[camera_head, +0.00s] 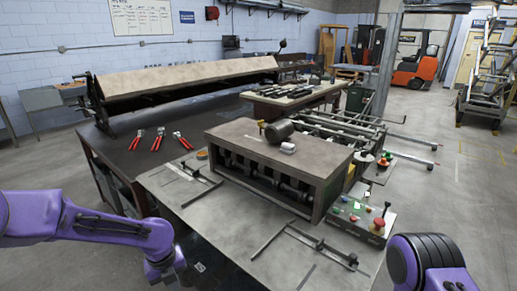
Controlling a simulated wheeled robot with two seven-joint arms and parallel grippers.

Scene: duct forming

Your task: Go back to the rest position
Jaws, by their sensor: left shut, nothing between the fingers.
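My left arm, purple, comes in from the left edge, and its gripper (178,264) hangs low at the bottom of the head view, beside the near left edge of the grey machine table (165,195). The left gripper is shut and nothing shows in it; its fingers are small and partly hidden. Part of my right arm, purple with a black ribbed section, shows at the bottom right corner. The right gripper is outside the view.
A roll-forming machine (262,155) stands on the table, with a control box (358,218) at its right. Red-handled tools (160,137) lie on the dark bench at left. A forklift (415,70) is far back. Floor at right is clear.

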